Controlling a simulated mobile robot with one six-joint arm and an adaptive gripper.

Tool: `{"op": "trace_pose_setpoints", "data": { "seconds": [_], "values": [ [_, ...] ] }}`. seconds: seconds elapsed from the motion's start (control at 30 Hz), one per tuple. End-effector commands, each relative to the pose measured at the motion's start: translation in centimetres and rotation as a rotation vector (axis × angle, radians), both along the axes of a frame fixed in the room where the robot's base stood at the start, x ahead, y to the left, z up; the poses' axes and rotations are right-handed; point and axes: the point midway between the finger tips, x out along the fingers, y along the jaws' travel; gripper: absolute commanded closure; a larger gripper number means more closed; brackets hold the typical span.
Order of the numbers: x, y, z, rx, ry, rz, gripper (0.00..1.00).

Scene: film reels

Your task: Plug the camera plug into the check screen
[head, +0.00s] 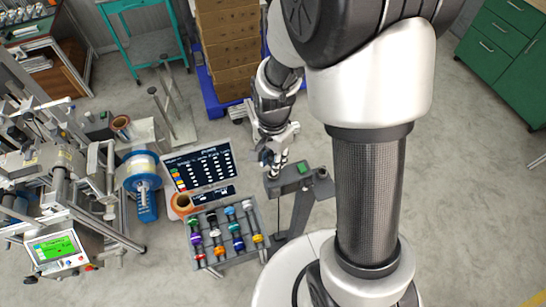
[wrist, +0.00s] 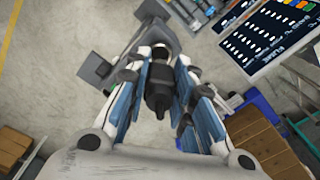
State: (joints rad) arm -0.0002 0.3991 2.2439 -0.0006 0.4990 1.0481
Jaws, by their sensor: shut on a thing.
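My gripper (head: 275,160) hangs in the middle of the head view, close to the grey post-mounted box. In the wrist view its blue-padded fingers (wrist: 160,100) are shut on a black cylindrical plug (wrist: 159,84) with a narrower tip. The fingers hide the plug's sides, and it is too small to make out in the head view. A small screen with a green display (head: 57,247) is on the machine at lower left. I cannot tell for sure whether this is the check screen.
A grey box with a green patch (head: 303,170) stands on a post right beside my gripper. A dark chart board (head: 205,166) and a grey rack (head: 263,231) of coloured spools are left of it. Stacked cartons (head: 231,52) stand behind.

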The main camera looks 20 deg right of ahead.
Motion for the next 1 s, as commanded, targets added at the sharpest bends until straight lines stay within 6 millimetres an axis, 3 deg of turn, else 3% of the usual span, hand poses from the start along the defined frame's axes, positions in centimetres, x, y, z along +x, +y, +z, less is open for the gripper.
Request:
{"op": "trace_pose_setpoints", "data": {
  "seconds": [0.47,1.0],
  "values": [
    [0.0,0.0,-0.4,0.0,0.0,0.0,1.0],
    [-0.1,0.2,-3.1,0.0,0.001,0.001,1.0]
  ]
}}
